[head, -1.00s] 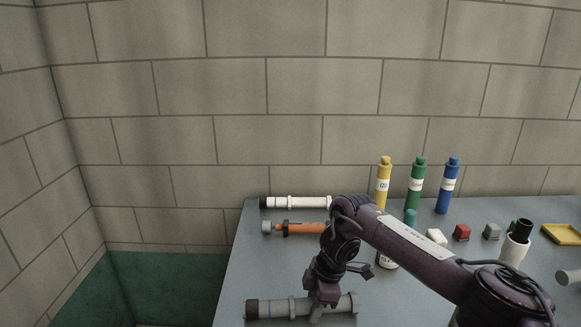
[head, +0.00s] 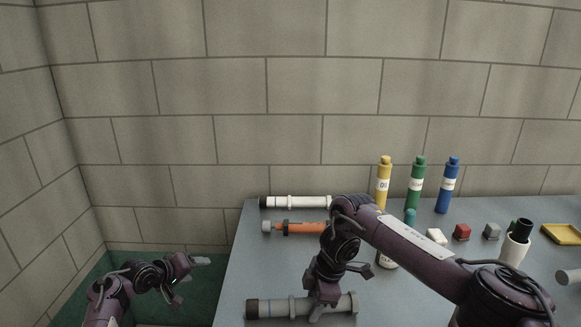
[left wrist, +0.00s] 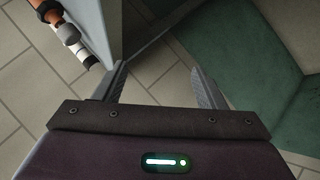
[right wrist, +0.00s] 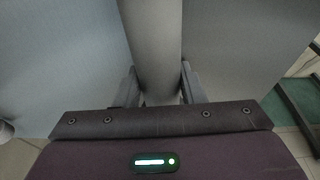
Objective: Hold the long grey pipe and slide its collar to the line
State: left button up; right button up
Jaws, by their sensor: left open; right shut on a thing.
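The long grey pipe (head: 274,308) lies near the front left of the table, with a dark end on its left. A raised grey collar (head: 292,307) sits around it, left of my right gripper. My right gripper (head: 323,297) is shut on the pipe right of the collar. In the right wrist view the pipe (right wrist: 152,40) runs between the fingers (right wrist: 158,88). My left gripper (head: 202,261) is open and empty, left of the table edge and apart from the pipe. It also shows open in the left wrist view (left wrist: 157,80). I cannot clearly make out the line.
A white pipe (head: 302,202) and an orange pipe (head: 305,228) lie behind the grey one. Yellow (head: 383,187), green (head: 417,187) and blue (head: 447,188) bottles stand at the back. Small blocks and a yellow tray (head: 562,234) are at right. The table's left edge is clear.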

pick_arm(q)
jog(key=w+d+r+m+h, duration=0.3)
jog(key=d+r+m, duration=0.3)
jog(key=d+r, duration=0.65)
jog(key=s+d+r+m+g+h, duration=0.1)
jog(key=s+d+r+m+g, duration=0.25)
jog(key=d+r+m, duration=0.65)
jog(key=m+g+y, duration=0.6)
jog(key=m, duration=0.1)
send_over(250, 303)
jog(key=a, duration=0.1)
notch_tip(250, 303, down, 10)
jog(key=shift+w+a+r, duration=0.1)
jog(key=shift+r, duration=0.05)
jog(key=shift+a, duration=0.2)
jog(key=shift+f+y, duration=0.3)
jog(key=shift+f, duration=0.1)
jog(key=f, duration=0.3)
jog(key=d+f, duration=0.1)
jog(key=f, duration=0.2)
jog(key=d+f, duration=0.1)
jog(key=f, duration=0.2)
jog(key=shift+f, duration=0.1)
